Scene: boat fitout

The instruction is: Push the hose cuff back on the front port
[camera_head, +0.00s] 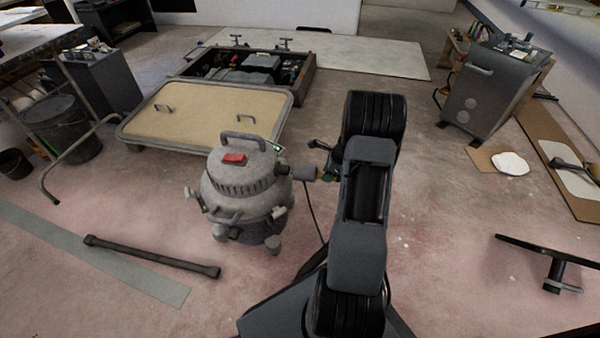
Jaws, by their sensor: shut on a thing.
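A grey round shop vacuum (240,188) stands on the floor at the middle, with a top handle and a red switch. A short dark grey cylinder, apparently the hose cuff (302,173), sticks out at its right side, in line with the front port. I cannot tell how far the cuff sits on the port, as the joint is small and dark. My gripper (326,174) is at the cuff's right end and appears shut on it. My arm hides most of the gripper and whatever lies behind it.
A dark tube (150,257) lies on the floor at front left. A tan hatch panel (200,112) lies behind the vacuum, before an open bay (250,68). A thin dark line hangs below the cuff. A grey cart (485,92) stands at right; floor between is mostly clear.

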